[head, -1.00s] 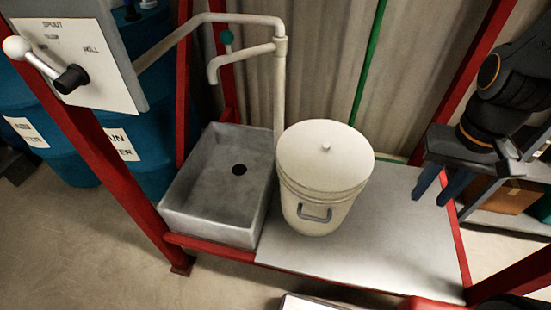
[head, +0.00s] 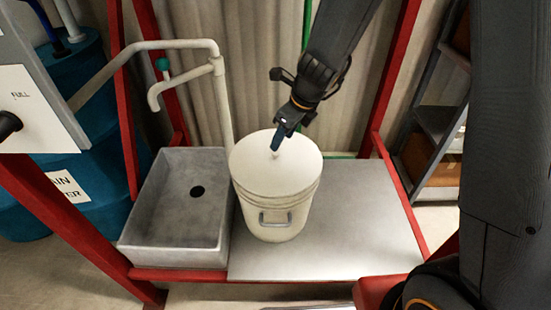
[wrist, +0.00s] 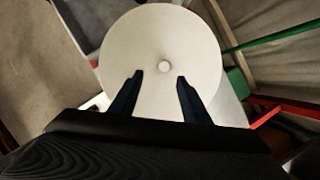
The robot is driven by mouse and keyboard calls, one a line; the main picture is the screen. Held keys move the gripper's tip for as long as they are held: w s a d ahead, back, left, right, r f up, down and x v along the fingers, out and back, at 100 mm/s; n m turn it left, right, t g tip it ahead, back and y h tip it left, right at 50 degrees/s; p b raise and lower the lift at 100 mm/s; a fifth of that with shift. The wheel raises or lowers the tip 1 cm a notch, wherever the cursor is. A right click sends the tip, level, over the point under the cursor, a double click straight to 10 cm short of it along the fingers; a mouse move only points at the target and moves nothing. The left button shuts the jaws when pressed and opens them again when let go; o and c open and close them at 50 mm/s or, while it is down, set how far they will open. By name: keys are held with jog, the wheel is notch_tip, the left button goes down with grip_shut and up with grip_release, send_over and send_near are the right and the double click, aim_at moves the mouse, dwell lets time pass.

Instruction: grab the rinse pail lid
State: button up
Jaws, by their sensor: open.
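The rinse pail lid (head: 262,172) is a round cream disc with a small knob (head: 276,154) at its centre. It sits on the cream pail (head: 278,214), which has a grey front handle. In the wrist view the lid (wrist: 135,45) fills the upper middle, with its knob (wrist: 165,66) just beyond and between the fingertips. My gripper (head: 277,141) is open and above the lid, close to the knob. In the wrist view its two dark blue fingers (wrist: 159,75) are apart with nothing between them. I cannot tell the exact height above the knob.
A grey sink (head: 165,225) with a drain hole stands left of the pail, under a cream spout pipe (head: 222,95). The metal bench top (head: 335,230) is bare to the right. Red frame posts (head: 398,70) stand around the bench. A corrugated wall (head: 255,60) is behind.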

aim_at(277, 153)
jog(key=shift+m, duration=0.7)
jog(key=b+x, duration=0.1)
jog(key=x, duration=0.2)
jog(key=b+x, duration=0.1)
jog(key=x, duration=0.1)
jog(key=b+x, duration=0.1)
jog(key=x, duration=0.2)
jog(key=shift+w+d+f+b, duration=0.2)
jog(key=shift+w+f+b, duration=0.1)
jog(key=shift+w, duration=0.15)
jog(key=shift+c, duration=0.3)
jog(key=shift+r, duration=0.1)
grip_shut()
